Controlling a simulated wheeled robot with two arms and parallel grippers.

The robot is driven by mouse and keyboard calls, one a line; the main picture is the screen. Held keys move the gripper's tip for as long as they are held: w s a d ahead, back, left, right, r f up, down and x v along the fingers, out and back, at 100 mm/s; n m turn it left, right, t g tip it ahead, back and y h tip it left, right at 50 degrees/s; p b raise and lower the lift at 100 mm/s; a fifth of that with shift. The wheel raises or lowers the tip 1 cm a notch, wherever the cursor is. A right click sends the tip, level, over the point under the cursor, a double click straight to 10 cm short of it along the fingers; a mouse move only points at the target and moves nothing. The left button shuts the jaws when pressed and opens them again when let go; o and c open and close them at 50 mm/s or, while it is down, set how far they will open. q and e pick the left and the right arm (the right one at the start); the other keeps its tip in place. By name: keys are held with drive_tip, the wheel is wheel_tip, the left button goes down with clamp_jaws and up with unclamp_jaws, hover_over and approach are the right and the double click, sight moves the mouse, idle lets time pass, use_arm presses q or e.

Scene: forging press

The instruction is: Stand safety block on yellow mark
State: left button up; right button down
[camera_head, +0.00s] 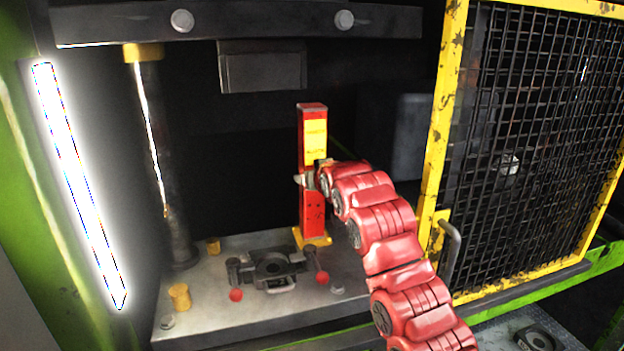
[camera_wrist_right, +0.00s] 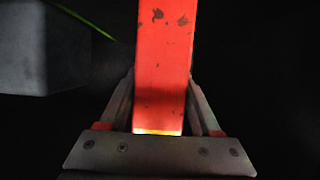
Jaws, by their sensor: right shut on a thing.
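The safety block (camera_head: 314,135) is a tall red post with a yellow band. It stands upright in the head view at the right rear of the press bed. The yellow mark (camera_head: 318,241) shows at its foot, partly covered by the block. I cannot tell whether the base touches the mark. My right gripper (camera_head: 308,180) is shut on the block around mid-height. In the right wrist view the block (camera_wrist_right: 163,65) runs between the two fingers of my right gripper (camera_wrist_right: 163,108). My left gripper is not in view.
The press bed (camera_head: 215,300) carries a dark die fixture (camera_head: 272,268) with red knobs just left of the block. A column (camera_head: 160,160) stands at the left. A yellow-framed mesh guard (camera_head: 520,140) is at the right. The ram (camera_head: 262,68) hangs above.

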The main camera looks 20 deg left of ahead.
drive_tip(key=shift+f+b, duration=0.2)
drive_tip(key=shift+b, duration=0.1)
idle(0.4)
unclamp_jaws()
drive_tip(key=shift+s, duration=0.1)
drive_tip(key=shift+f, duration=0.1)
